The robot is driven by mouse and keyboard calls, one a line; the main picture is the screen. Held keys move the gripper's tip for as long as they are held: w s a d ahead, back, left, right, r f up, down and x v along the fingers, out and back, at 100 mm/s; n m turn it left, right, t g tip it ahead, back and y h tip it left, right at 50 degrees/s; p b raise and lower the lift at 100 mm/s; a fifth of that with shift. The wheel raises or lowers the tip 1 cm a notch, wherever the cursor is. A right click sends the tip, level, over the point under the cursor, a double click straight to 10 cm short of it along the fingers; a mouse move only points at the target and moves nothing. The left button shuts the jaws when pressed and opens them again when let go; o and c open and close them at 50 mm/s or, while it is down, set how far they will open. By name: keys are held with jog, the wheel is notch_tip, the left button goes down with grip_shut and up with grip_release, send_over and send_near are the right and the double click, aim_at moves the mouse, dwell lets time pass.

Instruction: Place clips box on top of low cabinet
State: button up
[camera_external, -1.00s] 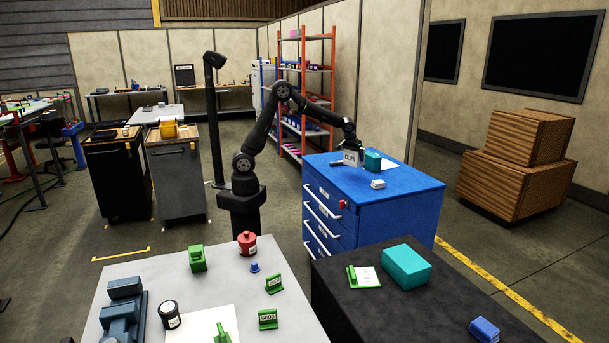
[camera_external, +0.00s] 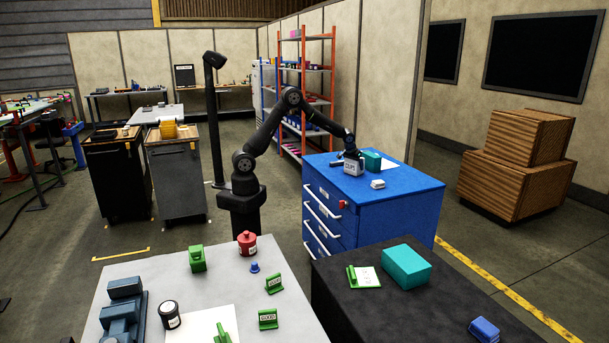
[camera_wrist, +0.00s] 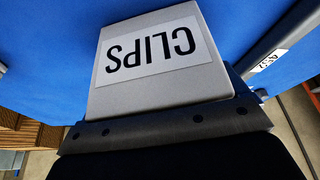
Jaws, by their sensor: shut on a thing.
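The clips box (camera_external: 354,168) is a small grey box with a white label reading CLIPS. My gripper (camera_external: 347,158) is shut on it, at the top of the blue low cabinet (camera_external: 405,183). In the wrist view the clips box (camera_wrist: 155,60) fills the middle, its label upside down, with the blue cabinet surface (camera_wrist: 50,50) behind it. The box is at or just above the cabinet top; I cannot tell whether it touches. My gripper (camera_wrist: 160,125) hides the near edge of the box.
The cabinet top is bare to the right. A dark table (camera_external: 340,275) stands in front.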

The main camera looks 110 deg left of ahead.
jog(key=shift+f, duration=0.1)
jog(key=o, duration=0.8)
jog(key=v, duration=1.2)
jog(key=x, duration=1.2)
jog(key=shift+f, duration=0.25)
notch_tip(320, 180, up, 3)
jog(key=shift+r, duration=0.7)
